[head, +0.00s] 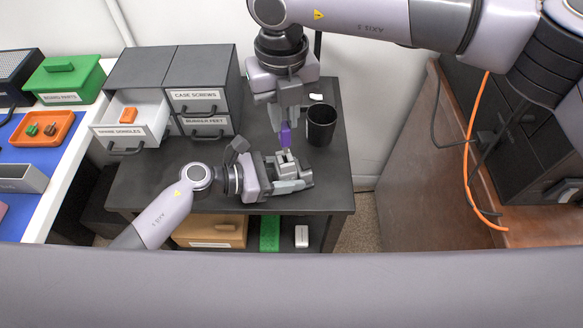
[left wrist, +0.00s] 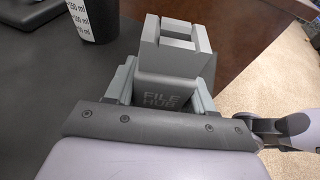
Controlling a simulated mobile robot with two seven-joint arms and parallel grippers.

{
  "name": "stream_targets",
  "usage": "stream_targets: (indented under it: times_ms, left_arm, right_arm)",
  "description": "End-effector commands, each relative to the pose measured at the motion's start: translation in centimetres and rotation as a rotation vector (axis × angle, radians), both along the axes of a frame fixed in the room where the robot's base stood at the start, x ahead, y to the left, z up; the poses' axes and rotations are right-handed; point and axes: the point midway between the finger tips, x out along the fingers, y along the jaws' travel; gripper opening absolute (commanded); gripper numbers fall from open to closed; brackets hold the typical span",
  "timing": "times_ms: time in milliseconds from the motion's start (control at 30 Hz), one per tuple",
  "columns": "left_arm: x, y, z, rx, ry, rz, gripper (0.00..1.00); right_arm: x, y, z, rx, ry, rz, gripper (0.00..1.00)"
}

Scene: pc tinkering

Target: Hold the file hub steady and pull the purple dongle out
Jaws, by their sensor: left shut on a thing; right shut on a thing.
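The file hub (left wrist: 162,90) is a dark grey box with lighter grey upright walls at its top end, lettered "FILE HUB" in the left wrist view. It also shows in the head view (head: 286,160), over the black table. My left gripper (head: 293,184) is shut on it, with a jaw on either side (left wrist: 160,95). The purple dongle (head: 285,136) is small and upright, just above the hub. My right gripper (head: 284,122) points down from above, shut on the dongle. No purple shows at the hub in the left wrist view. Any contact between dongle and hub is too small to tell.
A black cup (head: 320,125) stands right of my right gripper; it also shows in the left wrist view (left wrist: 98,18). Dark drawer units (head: 200,92) stand at the back left, one drawer (head: 130,118) open with an orange piece inside. The table's front left (head: 145,190) is clear.

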Motion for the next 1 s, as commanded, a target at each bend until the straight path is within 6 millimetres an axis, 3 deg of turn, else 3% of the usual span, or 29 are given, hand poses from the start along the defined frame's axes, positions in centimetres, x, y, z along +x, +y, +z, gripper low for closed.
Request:
stream_targets:
  times_ms: [33,300,333,400,433,767,1000]
  left_arm:
    - [-0.3,0.1,-0.7,0.011,0.009,-0.003,0.17]
    - [-0.3,0.1,-0.7,0.011,0.009,-0.003,0.17]
    - [-0.3,0.1,-0.7,0.011,0.009,-0.003,0.56]
    - [-0.3,0.1,-0.7,0.011,0.009,-0.003,0.79]
    - [-0.3,0.1,-0.6,0.01,0.008,-0.003,0.83]
    - [-0.3,0.7,-0.3,0.008,0.005,0.002,0.83]
    - [-1.3,4.0,0.9,0.007,0.003,0.0,0.83]
  right_arm:
    - [0.0,0.0,0.3,0.001,-0.001,0.0,0.0]
    - [0.0,0.0,0.5,0.0,0.0,0.0,0.0]
    - [0.0,0.0,0.5,0.0,0.0,0.0,0.0]
    - [0.0,0.0,0.5,0.0,0.0,0.0,0.0]
    - [0.0,0.0,0.5,0.0,0.0,0.0,0.0]
    - [0.0,0.0,0.5,0.0,0.0,0.0,0.0]
    - [0.0,0.0,0.5,0.0,0.0,0.0,0.0]
